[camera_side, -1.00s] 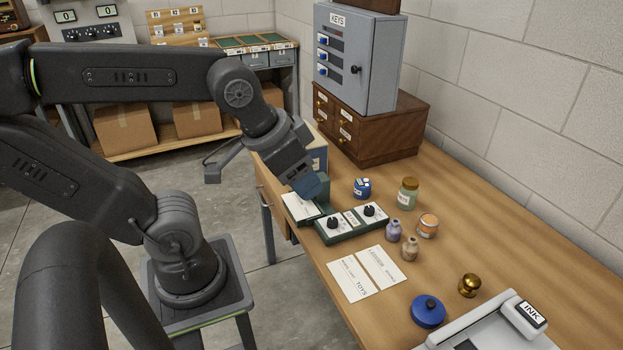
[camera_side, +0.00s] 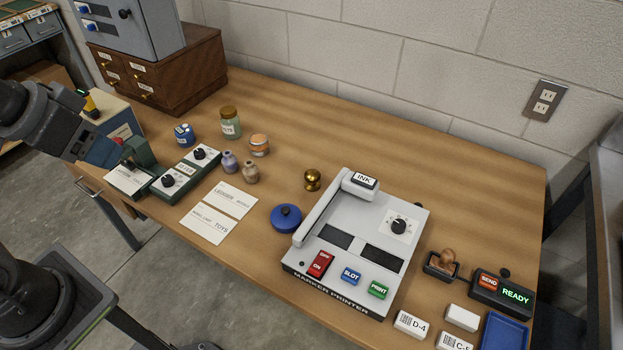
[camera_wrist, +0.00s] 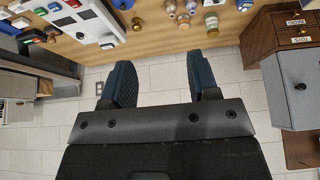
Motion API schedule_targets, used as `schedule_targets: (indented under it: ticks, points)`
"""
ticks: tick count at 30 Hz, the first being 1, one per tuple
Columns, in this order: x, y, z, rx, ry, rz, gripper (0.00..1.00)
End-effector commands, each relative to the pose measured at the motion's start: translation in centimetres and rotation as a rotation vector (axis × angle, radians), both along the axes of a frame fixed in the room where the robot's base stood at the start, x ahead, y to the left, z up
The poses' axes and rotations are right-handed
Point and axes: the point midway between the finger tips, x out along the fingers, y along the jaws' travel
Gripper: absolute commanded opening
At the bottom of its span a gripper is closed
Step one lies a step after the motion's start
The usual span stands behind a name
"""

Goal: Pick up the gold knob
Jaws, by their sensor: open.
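The gold knob (camera_side: 312,180) is a small, shiny brass-coloured piece with a round top. In the wrist view the gold knob (camera_wrist: 137,24) shows near the top, left of centre. My gripper (camera_side: 104,152) is at the left of the side view, by the green-based device, well away from the knob. In the wrist view both fingers of my gripper (camera_wrist: 163,64) are spread wide with nothing between them.
Two paper cards (camera_side: 231,200) lie flat. A wooden drawer cabinet (camera_side: 190,70) is at the back left. The table behind the knob is clear.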

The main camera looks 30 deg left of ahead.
Motion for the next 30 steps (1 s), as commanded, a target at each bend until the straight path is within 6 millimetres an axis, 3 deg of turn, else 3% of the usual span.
schedule_targets:
  ticks: [9,15,23,26,30]
  points:
    - [0.0,0.0,0.0,0.000,0.000,0.000,0.55]
    - [0.0,0.0,0.0,0.000,0.000,0.000,0.74]
    - [0.1,0.0,0.1,0.001,0.002,-0.005,0.75]
    - [1.1,-0.2,0.4,0.008,0.017,-0.043,0.75]
    - [4.7,-1.0,1.3,0.028,0.059,-0.172,0.75]
